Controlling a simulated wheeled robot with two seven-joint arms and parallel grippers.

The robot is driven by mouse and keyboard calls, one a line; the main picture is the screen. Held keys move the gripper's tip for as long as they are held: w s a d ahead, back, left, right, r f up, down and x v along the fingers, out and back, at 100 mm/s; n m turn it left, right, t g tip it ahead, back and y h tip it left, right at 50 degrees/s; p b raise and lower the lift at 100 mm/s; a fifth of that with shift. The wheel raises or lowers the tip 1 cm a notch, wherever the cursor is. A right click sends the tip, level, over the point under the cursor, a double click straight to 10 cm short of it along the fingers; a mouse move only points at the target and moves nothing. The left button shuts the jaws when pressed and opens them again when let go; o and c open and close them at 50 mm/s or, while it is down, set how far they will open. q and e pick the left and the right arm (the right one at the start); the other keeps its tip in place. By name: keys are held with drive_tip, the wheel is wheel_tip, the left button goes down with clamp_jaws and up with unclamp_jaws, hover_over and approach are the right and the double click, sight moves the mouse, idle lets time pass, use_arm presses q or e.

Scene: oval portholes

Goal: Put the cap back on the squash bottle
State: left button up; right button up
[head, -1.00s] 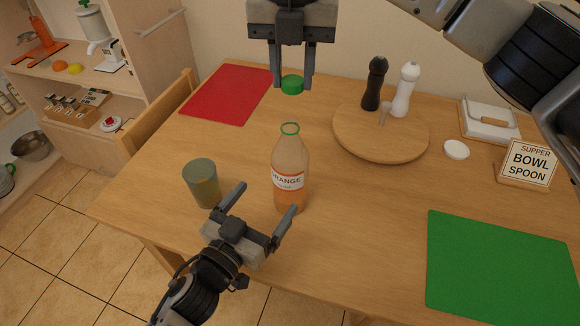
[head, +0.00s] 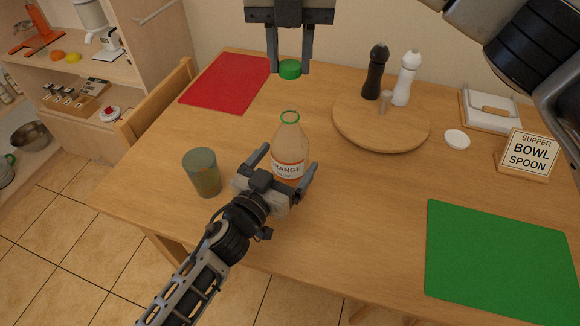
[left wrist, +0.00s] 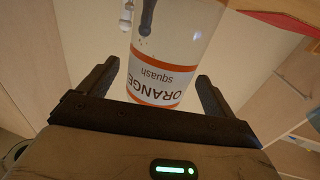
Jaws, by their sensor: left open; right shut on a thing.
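The squash bottle (head: 291,144) stands upright on the table, uncapped, with a green ring at its neck and an orange-and-white label. My left gripper (head: 285,165) is open, with its fingers on either side of the bottle's lower part. In the left wrist view the bottle's label (left wrist: 160,75) shows between the two open fingers (left wrist: 157,85). The green cap (head: 290,69) is between the fingertips of my right gripper (head: 290,66), which is shut on it above the far part of the table, behind the bottle.
A greenish glass (head: 202,173) stands left of the bottle, close to my left arm. A round wooden board (head: 350,130) holds dark and white mills. A red mat (head: 225,82), a green mat (head: 500,260), a white lid (head: 457,139) and a sign (head: 527,155) lie around.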

use_arm(q)
drive_tip(key=shift+x, duration=2.1)
drive_tip(key=c, duration=1.5)
drive_tip(key=shift+o, duration=0.2)
drive_tip(key=shift+s, duration=0.1)
use_arm(e)
hover_over(290, 110)
drive_tip(key=shift+f, duration=2.5)
